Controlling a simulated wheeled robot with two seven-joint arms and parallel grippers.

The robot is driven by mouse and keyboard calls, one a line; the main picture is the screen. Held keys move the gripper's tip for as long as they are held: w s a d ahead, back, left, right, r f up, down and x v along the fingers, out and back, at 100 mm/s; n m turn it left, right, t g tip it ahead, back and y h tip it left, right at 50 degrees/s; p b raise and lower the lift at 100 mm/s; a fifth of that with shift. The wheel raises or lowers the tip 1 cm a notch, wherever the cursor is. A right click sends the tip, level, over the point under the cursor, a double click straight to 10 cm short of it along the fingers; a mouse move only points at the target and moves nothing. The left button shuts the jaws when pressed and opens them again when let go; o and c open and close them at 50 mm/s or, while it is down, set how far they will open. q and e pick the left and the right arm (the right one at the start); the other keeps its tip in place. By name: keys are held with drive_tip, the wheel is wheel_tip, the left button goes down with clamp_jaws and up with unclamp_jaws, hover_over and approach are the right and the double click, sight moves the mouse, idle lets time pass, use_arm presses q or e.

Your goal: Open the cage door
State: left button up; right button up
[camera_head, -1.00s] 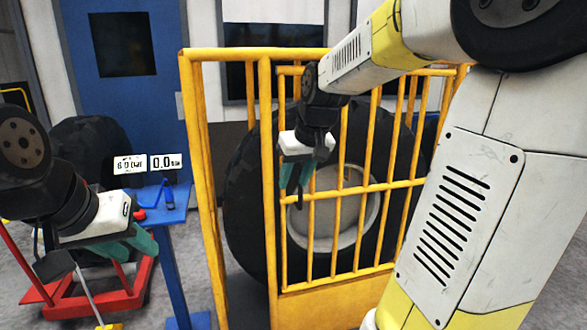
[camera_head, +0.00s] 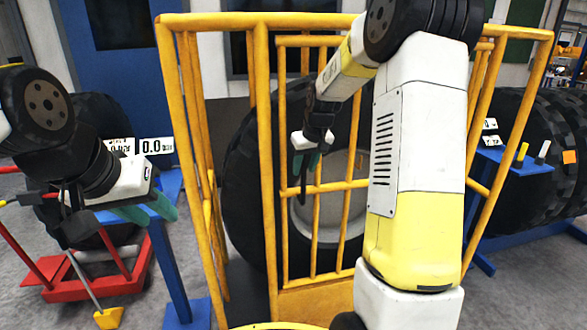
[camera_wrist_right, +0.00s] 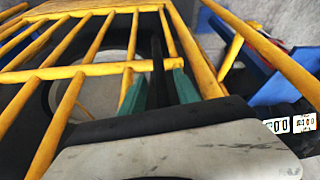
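The yellow barred cage (camera_head: 262,130) stands in front of me, with a large dark tyre (camera_head: 245,190) on a pale rim inside. Its barred door (camera_head: 315,188) looks shut in the frame. A dark upright bar, seemingly the door handle (camera_head: 303,186), hangs near the door's left edge. My right gripper (camera_head: 308,162) is at this bar. In the right wrist view the dark bar (camera_wrist_right: 157,65) stands between its two teal fingers (camera_wrist_right: 160,92), with small gaps showing beside it. My left gripper (camera_head: 150,210) is apart from the cage on the left, open and empty.
A blue stand (camera_head: 178,265) with number displays (camera_head: 155,146) stands left of the cage. A red trolley (camera_head: 100,277) is on the floor at lower left. More tyres (camera_head: 510,200) and a blue rack (camera_head: 520,165) are at the right. My right arm hides part of the door.

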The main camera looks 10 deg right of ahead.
drive_tip(key=shift+x, duration=0.85)
clamp_jaws()
drive_tip(key=shift+r, duration=0.1)
idle(0.7)
